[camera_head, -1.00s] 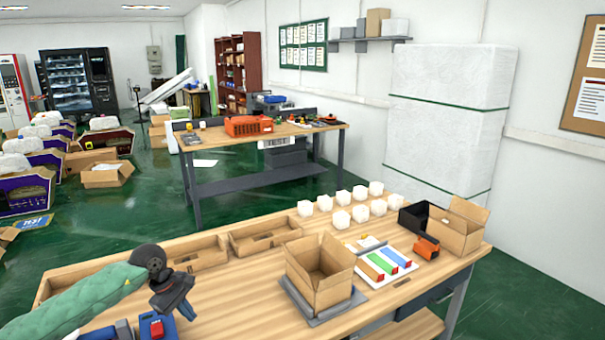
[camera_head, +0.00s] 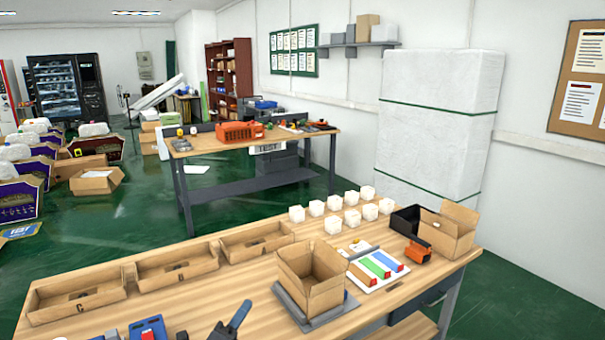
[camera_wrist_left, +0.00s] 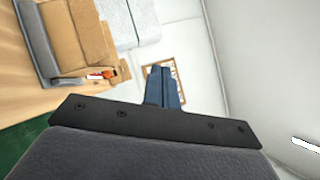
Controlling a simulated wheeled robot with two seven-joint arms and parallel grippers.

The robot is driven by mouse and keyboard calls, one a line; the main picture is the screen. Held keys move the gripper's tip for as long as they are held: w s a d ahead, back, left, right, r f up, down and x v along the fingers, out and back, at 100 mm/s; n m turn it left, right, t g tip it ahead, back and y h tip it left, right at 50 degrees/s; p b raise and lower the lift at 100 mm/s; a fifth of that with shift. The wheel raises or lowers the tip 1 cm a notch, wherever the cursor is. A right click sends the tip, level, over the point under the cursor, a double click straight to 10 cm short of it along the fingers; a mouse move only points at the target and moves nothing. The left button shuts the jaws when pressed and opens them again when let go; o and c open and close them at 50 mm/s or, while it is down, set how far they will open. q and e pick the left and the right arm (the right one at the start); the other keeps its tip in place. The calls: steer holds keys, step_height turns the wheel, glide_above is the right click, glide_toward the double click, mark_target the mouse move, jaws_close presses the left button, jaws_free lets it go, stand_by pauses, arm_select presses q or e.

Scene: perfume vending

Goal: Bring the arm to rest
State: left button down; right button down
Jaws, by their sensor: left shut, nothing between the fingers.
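My left gripper (camera_head: 238,318) shows at the bottom edge of the head view, low over the front of the wooden workbench (camera_head: 220,285). Only its dark body and blue-grey fingertips are in the picture; the arm behind it is out of frame. In the left wrist view the two blue-grey fingers (camera_wrist_left: 163,88) are pressed together with nothing between them. They point toward the white wall. My right gripper is not in view.
An open cardboard box (camera_head: 310,275) stands on a grey base right of the gripper. Shallow cardboard trays (camera_head: 175,268) line the back left edge. A blue device with a red part (camera_head: 148,330) sits left of the gripper. White cubes (camera_head: 333,224) stand farther right.

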arm_select(q)
steer(key=s+a+f+n+g+y, duration=0.35)
steer(key=s+f+n+y, duration=0.25)
steer(key=f+n, duration=0.3)
steer(key=s+a+f+n+g+y, duration=0.3)
steer(key=s+a+f+n+y, duration=0.3)
steer(key=n, duration=0.4)
steer(key=s+d+f+n+g+h, duration=0.1)
steer(key=s+f+n+g, duration=0.35)
steer(key=s, duration=0.55)
steer(key=s+d+f+n+g+h, duration=0.1)
steer(key=s+f+n+g, duration=0.3)
steer(key=s, duration=0.5)
step_height(320, 180, down, 23)
steer(key=w+d+m+g, duration=0.1)
steer(key=w+m, duration=0.1)
steer(key=s+f, duration=0.4)
steer(key=f, duration=0.8)
steer(key=s+f+g, duration=0.1)
steer(key=s+f, duration=0.3)
steer(key=f, duration=0.9)
steer(key=shift+d, duration=0.45)
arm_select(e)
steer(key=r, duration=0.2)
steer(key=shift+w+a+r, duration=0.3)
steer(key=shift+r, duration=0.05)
